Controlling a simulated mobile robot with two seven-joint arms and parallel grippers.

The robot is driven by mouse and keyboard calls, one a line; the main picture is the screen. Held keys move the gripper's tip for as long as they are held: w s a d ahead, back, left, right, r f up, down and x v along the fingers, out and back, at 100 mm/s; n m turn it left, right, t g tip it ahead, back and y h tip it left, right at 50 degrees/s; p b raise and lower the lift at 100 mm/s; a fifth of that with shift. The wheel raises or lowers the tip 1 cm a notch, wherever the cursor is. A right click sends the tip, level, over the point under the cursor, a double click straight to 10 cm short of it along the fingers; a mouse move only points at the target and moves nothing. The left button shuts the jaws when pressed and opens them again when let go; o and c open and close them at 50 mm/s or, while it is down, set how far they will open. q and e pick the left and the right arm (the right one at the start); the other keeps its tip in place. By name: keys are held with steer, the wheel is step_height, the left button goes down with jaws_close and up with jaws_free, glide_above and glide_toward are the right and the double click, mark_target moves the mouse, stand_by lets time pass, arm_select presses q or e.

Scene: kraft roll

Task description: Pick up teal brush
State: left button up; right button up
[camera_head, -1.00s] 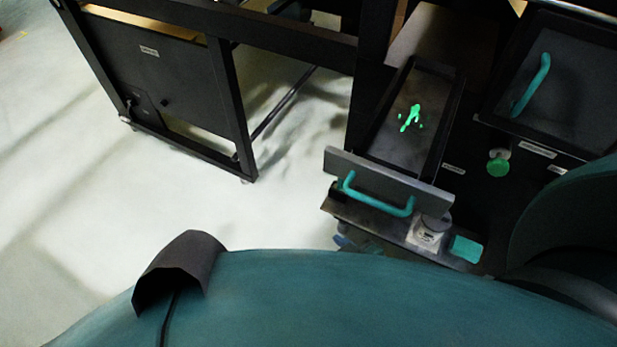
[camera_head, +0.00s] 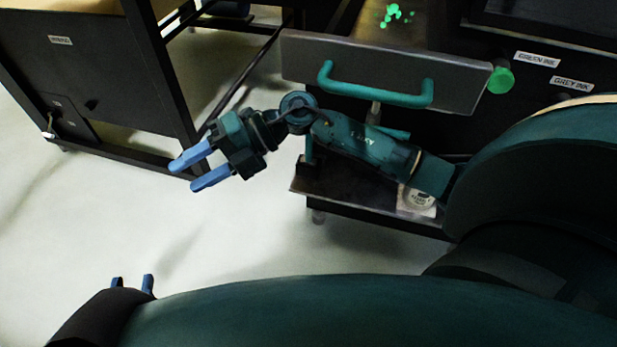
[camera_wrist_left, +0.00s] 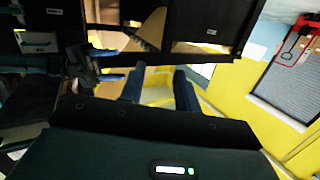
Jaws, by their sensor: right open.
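I cannot make out a teal brush in either view. My right arm crosses the head view, and its right gripper (camera_head: 196,173) has two blue fingers spread apart with nothing between them, over the pale floor. My left gripper (camera_head: 133,283) shows only its two blue fingertips at the lower left, apart and empty. In the left wrist view the left gripper (camera_wrist_left: 159,88) also has its fingers spread with nothing between them.
A grey drawer front (camera_head: 455,84) with a teal handle (camera_head: 375,94) stands behind my right arm. A green knob (camera_head: 500,80) is at right. Open floor (camera_head: 230,235) lies left.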

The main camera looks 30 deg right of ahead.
steer(key=w+d+f+n+h+b, duration=0.1)
steer(key=w+d+f+h+b, duration=0.25)
steer(key=d+f, duration=0.2)
steer(key=m+t+h+b, duration=0.1)
steer(key=m+h+b, duration=0.2)
steer(key=h+b, duration=0.8)
glide_above(309, 149)
steer(key=p, duration=0.1)
step_height(309, 149, down, 9)
steer(key=h, duration=0.1)
steer(key=b+x, duration=0.1)
steer(key=x, duration=0.1)
steer(key=b+x, duration=0.1)
steer(key=x, duration=0.1)
steer(key=shift+d+f, duration=0.2)
steer(key=shift+f, duration=0.05)
arm_select(q)
steer(key=m+t+h, duration=0.1)
steer(key=h, duration=0.1)
steer(key=d+m+t+h, duration=0.1)
steer(key=m+t+h, duration=0.1)
steer(key=t+h, duration=0.1)
steer(key=shift+s+d+f+h, duration=0.1)
steer(key=shift+d+f+h, duration=0.2)
steer(key=shift+d, duration=0.1)
arm_select(e)
steer(key=shift+c, duration=0.4)
jaws_close()
